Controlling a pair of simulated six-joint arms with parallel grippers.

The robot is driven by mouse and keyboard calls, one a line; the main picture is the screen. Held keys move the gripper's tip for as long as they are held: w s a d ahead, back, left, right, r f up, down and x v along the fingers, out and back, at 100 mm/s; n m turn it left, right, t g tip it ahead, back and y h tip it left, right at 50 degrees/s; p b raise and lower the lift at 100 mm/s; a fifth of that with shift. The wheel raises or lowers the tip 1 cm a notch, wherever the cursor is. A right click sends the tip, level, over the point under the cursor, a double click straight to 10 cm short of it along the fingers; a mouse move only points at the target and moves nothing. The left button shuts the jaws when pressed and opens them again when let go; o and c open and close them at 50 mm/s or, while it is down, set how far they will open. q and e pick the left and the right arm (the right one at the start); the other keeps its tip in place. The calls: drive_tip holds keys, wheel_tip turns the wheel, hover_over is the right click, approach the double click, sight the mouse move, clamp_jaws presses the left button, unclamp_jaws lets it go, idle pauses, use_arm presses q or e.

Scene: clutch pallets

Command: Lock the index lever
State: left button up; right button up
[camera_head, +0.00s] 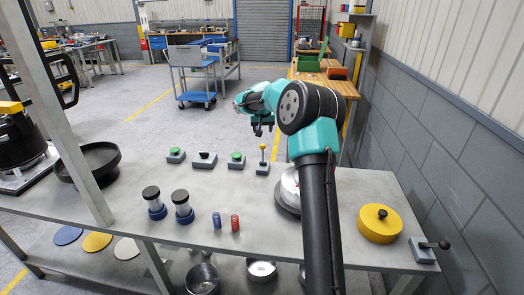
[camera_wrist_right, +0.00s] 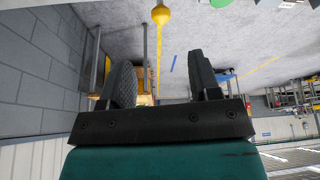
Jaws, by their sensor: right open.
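A small upright lever with a yellow ball knob (camera_head: 262,147) stands on a grey block at the table's back edge. The knob also shows at the top of the right wrist view (camera_wrist_right: 161,14). A second lever with a black knob (camera_head: 443,245) sits on a grey block at the table's right end. I cannot tell from the frames which is the index lever. My right gripper (camera_head: 261,129) is open and empty, close to the yellow knob but apart from it. Its two dark fingers (camera_wrist_right: 161,58) show spread in the wrist view. My left gripper is not in view.
Two green buttons (camera_head: 176,152) (camera_head: 237,156) and a black switch (camera_head: 203,157) line the back edge. Two capped cylinders (camera_head: 182,208), a blue and a red peg (camera_head: 235,223), a yellow disc (camera_head: 380,226) and a black dish (camera_head: 97,158) stand on the table. The centre-left is mostly clear.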

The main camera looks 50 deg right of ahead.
sight(263, 148)
drive_tip(key=x, duration=1.6)
drive_tip(key=shift+c, duration=0.4)
clamp_jaws()
